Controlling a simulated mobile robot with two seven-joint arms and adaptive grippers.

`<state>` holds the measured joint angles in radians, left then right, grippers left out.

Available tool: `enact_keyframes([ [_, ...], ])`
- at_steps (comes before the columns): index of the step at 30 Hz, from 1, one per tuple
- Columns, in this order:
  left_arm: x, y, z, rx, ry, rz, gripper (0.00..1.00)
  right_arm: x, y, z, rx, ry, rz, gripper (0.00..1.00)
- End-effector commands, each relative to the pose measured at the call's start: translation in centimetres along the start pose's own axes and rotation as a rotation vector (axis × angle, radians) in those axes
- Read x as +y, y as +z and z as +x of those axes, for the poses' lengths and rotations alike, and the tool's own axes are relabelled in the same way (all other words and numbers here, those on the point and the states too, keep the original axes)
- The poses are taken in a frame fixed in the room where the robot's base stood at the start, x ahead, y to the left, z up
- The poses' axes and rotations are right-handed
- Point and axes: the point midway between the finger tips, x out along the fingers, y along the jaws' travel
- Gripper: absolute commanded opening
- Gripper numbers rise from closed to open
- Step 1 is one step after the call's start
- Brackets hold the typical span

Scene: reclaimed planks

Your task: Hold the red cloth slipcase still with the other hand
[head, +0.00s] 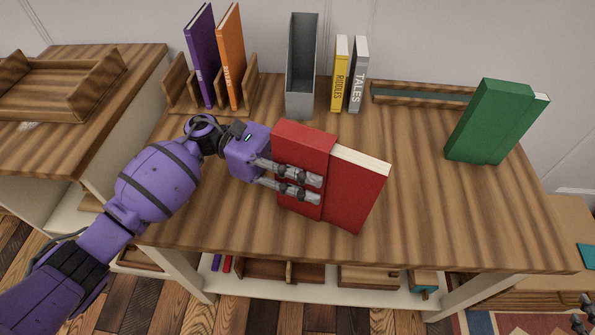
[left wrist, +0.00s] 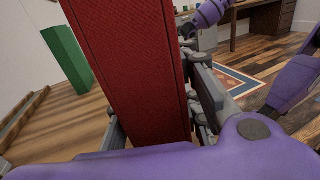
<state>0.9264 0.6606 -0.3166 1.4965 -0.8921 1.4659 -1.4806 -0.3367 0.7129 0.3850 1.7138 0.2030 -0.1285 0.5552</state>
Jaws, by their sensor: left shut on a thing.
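The red cloth slipcase (head: 303,150) stands upright near the middle of the table, with a red book (head: 356,188) of cream pages sticking well out of its right side. My left gripper (head: 312,188) is shut on the slipcase from the left, its grey fingers across the lower half. In the left wrist view the slipcase (left wrist: 130,70) rises between the fingers, and the book is hidden there. Of my right gripper (head: 583,312), only small grey parts show at the bottom right edge of the head view, off the table; its opening cannot be told.
A green slipcase with a green book (head: 492,122) stands at the right. Behind are a wooden rack (head: 180,92) with purple and orange books, a grey open holder (head: 301,70), and yellow and grey books (head: 349,74). A low wooden tray (head: 420,94) lies at the back. The front right tabletop is clear.

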Motion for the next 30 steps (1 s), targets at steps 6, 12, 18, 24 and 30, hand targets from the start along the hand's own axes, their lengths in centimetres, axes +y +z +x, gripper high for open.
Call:
enact_keyframes([
  [6, 0.0, 0.0, 0.0, -0.001, 0.000, 0.000, 0.00, 4.2, -10.0, 2.3, 0.157, 0.003, 0.035, 0.43],
  [12, 0.0, 0.0, 0.0, -0.001, 0.000, 0.000, 0.00, -0.3, -18.5, 3.3, 0.333, -0.146, 0.042, 0.43],
  [18, 0.0, 0.0, 0.0, 0.000, 0.000, 0.000, 0.00, -9.1, -23.3, 2.2, 0.464, -0.371, 0.016, 0.43],
  [24, 0.0, 0.0, 0.0, 0.000, 0.000, 0.000, 0.00, -18.3, -26.0, -0.7, 0.559, -0.618, -0.024, 0.43],
  [30, 0.0, 0.0, 0.0, 0.000, 0.000, 0.000, 0.00, -27.1, -27.2, -5.2, 0.623, -0.886, -0.077, 0.43],
])
